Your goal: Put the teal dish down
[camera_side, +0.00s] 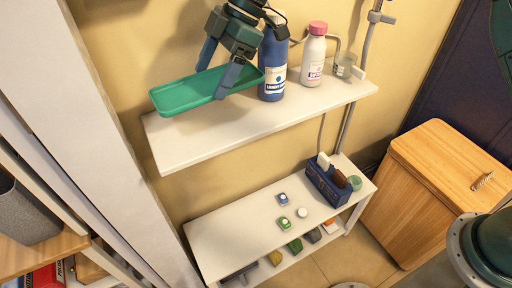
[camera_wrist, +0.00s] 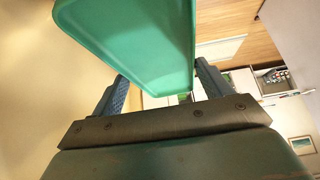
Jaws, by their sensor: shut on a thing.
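The teal dish (camera_side: 190,94) is a shallow rectangular tray. In the side view it is at the left part of the upper white shelf (camera_side: 180,143), close above its surface; I cannot tell whether it touches. My gripper (camera_side: 217,80) comes from above and is shut on the dish near its right end, with one finger in front of it. In the wrist view the dish (camera_wrist: 130,40) fills the upper middle, between the two fingers of my gripper (camera_wrist: 160,90).
A blue bottle (camera_side: 272,70) stands right beside my gripper. A white bottle with a pink cap (camera_side: 314,55) and a clear glass (camera_side: 345,66) stand further right. The shelf front is clear. A lower bench (camera_side: 240,232) holds small items and a blue caddy (camera_side: 327,182).

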